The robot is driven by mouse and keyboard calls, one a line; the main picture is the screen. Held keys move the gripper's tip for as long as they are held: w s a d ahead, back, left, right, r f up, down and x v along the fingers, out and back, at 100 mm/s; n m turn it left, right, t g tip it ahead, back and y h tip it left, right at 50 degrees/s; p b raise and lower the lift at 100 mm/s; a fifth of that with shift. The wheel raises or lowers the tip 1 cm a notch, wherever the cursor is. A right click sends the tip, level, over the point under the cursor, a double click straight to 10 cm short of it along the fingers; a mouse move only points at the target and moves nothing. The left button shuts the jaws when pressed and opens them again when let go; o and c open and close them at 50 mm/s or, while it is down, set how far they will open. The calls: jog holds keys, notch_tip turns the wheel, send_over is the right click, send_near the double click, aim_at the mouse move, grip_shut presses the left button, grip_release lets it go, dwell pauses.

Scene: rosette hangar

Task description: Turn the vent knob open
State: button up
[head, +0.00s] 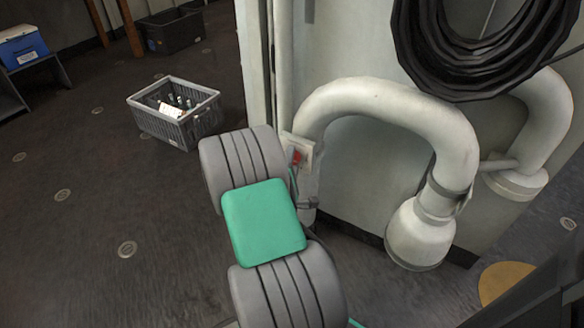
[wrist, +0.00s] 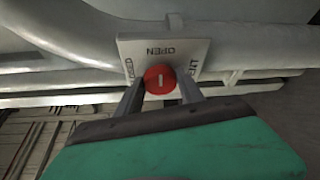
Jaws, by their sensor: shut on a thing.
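The vent knob (wrist: 160,79) is a round red knob with a short pale mark that looks about upright, in line with the word OPEN. It sits on a pale square plate (wrist: 190,46) lettered OPEN at the top, with partly covered words at the left and right. My gripper (wrist: 161,88) has one finger on each side of the knob and is shut on it. In the head view the knob (head: 297,157) and plate (head: 308,148) show just past my arm, which hides the gripper's fingers.
A thick white bent pipe (head: 390,100) runs right of the plate, with a coil of black hose (head: 450,60) above. A grey crate of bottles (head: 150,118) stands on the floor at left. The floor around that crate is mostly clear.

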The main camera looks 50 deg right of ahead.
dwell(0.4)
jog(key=o, duration=1.4)
jog(key=shift+a, duration=0.1)
jog(key=v, duration=0.7)
jog(key=shift+s+a+b, duration=0.25)
jog(key=shift+b, duration=0.15)
